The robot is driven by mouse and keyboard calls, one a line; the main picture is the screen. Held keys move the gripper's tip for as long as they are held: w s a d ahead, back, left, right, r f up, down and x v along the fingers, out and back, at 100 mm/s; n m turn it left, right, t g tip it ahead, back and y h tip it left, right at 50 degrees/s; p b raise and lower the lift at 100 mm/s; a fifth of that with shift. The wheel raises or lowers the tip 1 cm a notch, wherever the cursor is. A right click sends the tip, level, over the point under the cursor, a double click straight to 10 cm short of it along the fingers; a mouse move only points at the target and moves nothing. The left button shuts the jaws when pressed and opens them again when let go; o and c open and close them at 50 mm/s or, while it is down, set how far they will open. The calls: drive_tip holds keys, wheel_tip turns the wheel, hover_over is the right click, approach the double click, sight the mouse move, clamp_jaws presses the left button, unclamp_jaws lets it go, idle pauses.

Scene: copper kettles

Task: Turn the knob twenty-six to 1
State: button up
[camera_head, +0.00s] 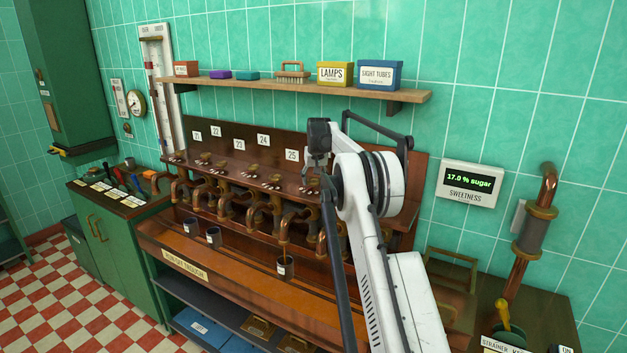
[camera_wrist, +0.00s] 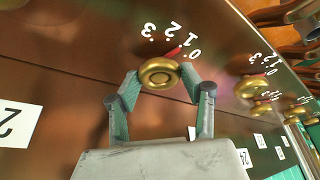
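A round brass knob (camera_wrist: 159,74) sits on the copper panel between the two fingers of my gripper (camera_wrist: 161,80) in the wrist view. The marks 0, 1, 2 and 3 stand around it. Its red pointer (camera_wrist: 173,52) lies toward the 0 and 1 marks; I cannot tell exactly which. My fingers stand close on both sides of the knob, and contact is unclear. The number plate beside it (camera_wrist: 17,124) is cut off, so I cannot read it as 26. In the head view my gripper (camera_head: 319,165) is right of plate 25 (camera_head: 292,155), and my arm hides the panel there.
More brass knobs (camera_wrist: 250,86) line the panel on the right of the wrist view. Copper pipes (camera_head: 262,215) and dark cups (camera_head: 285,267) sit below the panel. A shelf (camera_head: 300,91) with boxes hangs above. A sweetness display (camera_head: 470,184) reads 17.0 % sugar.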

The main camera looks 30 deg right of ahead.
drive_tip(key=o, duration=0.4)
drive_tip(key=v, duration=1.2)
drive_tip(key=shift+s+a, duration=0.1)
drive_tip(key=shift+a, duration=0.05)
drive_tip(key=s+a+r+n+t+b, duration=0.1)
drive_tip(key=s+a+r, duration=0.25)
drive_tip(key=a, duration=0.35)
drive_tip(key=s+a+r+b, duration=0.1)
drive_tip(key=s+a+r, duration=0.2)
drive_tip(key=s+a, duration=0.3)
drive_tip(key=s+a+n+b, duration=0.1)
drive_tip(key=s+a+b, duration=0.2)
drive_tip(key=s+a, duration=0.95)
drive_tip(key=s+a+f+b, duration=0.1)
drive_tip(key=s+a+f, duration=0.4)
drive_tip(key=s, duration=0.4)
drive_tip(key=s+a+f+n+t+y+b, duration=0.1)
drive_tip(key=s+a+f, duration=0.4)
drive_tip(key=s, duration=0.5)
drive_tip(key=s+a+f+n+t+b, duration=0.1)
drive_tip(key=s+a+f, duration=0.4)
drive_tip(key=s+f, duration=0.4)
drive_tip(key=shift+s+y+b, duration=0.3)
drive_tip(key=shift+s+b, duration=0.05)
drive_tip(key=shift+s, duration=0.3)
